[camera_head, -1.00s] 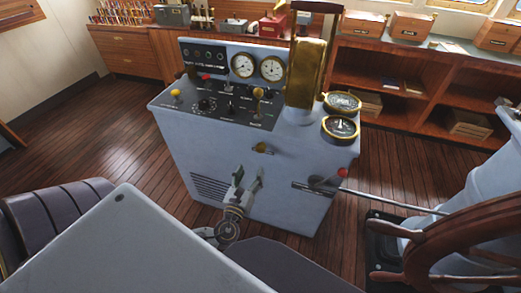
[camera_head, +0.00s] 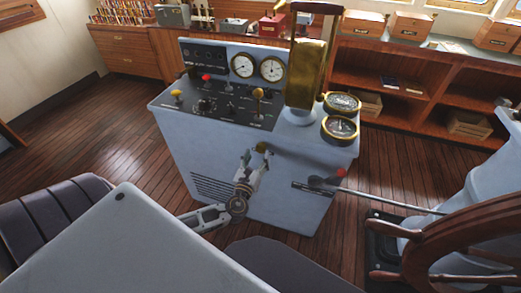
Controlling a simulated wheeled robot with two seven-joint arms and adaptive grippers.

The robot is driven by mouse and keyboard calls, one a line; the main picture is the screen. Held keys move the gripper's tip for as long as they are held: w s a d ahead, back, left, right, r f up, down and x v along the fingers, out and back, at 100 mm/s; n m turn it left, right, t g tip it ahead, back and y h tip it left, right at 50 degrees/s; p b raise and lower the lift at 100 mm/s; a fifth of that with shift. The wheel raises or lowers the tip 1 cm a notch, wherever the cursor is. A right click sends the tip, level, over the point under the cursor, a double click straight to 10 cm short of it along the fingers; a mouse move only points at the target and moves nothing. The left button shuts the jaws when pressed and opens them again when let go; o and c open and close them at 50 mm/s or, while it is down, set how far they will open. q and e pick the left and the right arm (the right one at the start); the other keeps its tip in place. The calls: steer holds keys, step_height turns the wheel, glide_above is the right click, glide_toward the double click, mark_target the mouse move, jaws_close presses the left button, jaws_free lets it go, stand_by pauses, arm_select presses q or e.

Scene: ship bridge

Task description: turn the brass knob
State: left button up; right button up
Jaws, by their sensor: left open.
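The small brass knob (camera_head: 262,147) sticks out of the front face of the grey-blue control console (camera_head: 180,150), below its sloped panel. My left gripper (camera_head: 256,160) is open and reaches up to the knob from below. Its fingertips are close to the knob and partly overlap it in the picture, one to the left and one to the right. I cannot tell whether they touch it. My right gripper is not in view.
A red-tipped lever (camera_head: 341,173) sits on the console's front, right of the gripper. A wooden ship's wheel (camera_head: 440,235) stands at the lower right, with a dark seat (camera_head: 60,220) at the lower left. Wooden floor (camera_head: 110,125) is clear left of the console.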

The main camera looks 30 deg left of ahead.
mark_target(260, 151)
arm_select(q)
steer(key=shift+x, duration=2.5)
steer(key=c, duration=1)
steer(key=shift+c, duration=0.2)
steer(key=shift+n, duration=0.4)
